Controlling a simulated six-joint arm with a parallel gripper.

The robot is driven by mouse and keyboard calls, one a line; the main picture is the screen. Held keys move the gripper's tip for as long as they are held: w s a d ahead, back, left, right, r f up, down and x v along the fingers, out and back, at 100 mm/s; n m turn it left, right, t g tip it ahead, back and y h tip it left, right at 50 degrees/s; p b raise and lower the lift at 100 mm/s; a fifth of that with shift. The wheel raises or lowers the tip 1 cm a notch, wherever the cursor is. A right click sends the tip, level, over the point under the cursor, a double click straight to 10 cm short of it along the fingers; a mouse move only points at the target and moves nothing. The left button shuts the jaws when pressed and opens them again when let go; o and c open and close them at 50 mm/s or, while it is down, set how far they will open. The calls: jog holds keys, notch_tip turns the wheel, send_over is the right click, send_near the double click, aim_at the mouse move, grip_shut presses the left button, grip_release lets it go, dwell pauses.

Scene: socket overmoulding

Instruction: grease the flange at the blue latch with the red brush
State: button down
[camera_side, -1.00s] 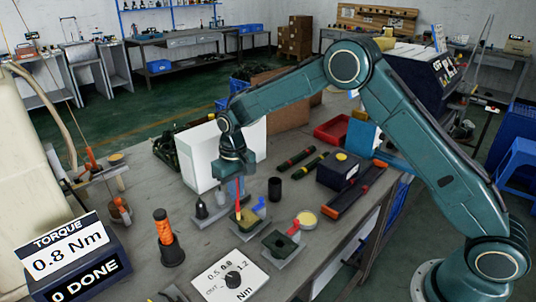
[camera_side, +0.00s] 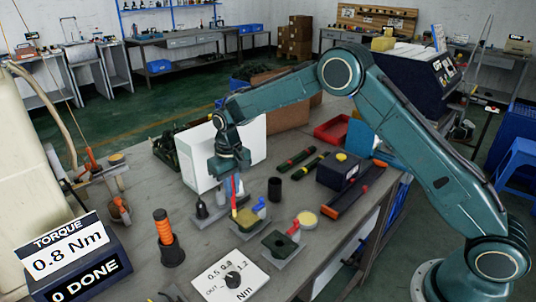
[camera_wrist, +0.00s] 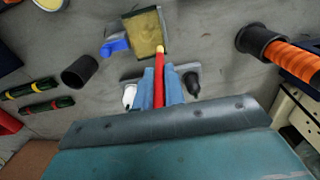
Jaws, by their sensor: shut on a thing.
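My gripper (camera_side: 232,176) is shut on the red brush (camera_side: 234,194), which points down. In the wrist view the brush (camera_wrist: 159,85) stands between the blue fingers, with its pale tip at the near edge of the flange block (camera_wrist: 149,33). The flange block (camera_side: 246,217) looks yellowish on top. The blue latch (camera_side: 260,204) sits at its right side, and it also shows in the wrist view (camera_wrist: 115,45). The tip overlaps the block's left edge in the side view; whether it touches is unclear. A second, dark green block (camera_side: 280,245) has a red latch (camera_side: 293,229).
A round pot with a pale yellow top (camera_side: 305,219) stands right of the blocks. A black cup (camera_side: 274,189) stands behind. An orange-handled tool (camera_side: 164,228) stands upright at left. A dial card (camera_side: 229,283) lies in front. A torque display (camera_side: 77,262) reads 0.8 Nm, 0 DONE.

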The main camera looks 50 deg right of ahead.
jog(key=shift+s+f, duration=0.1)
jog(key=shift+s, duration=0.1)
jog(key=shift+s, duration=0.7)
jog(key=shift+w, duration=0.1)
jog(key=shift+w, duration=0.8)
jog(key=shift+s, duration=0.15)
jog(key=shift+s, duration=0.7)
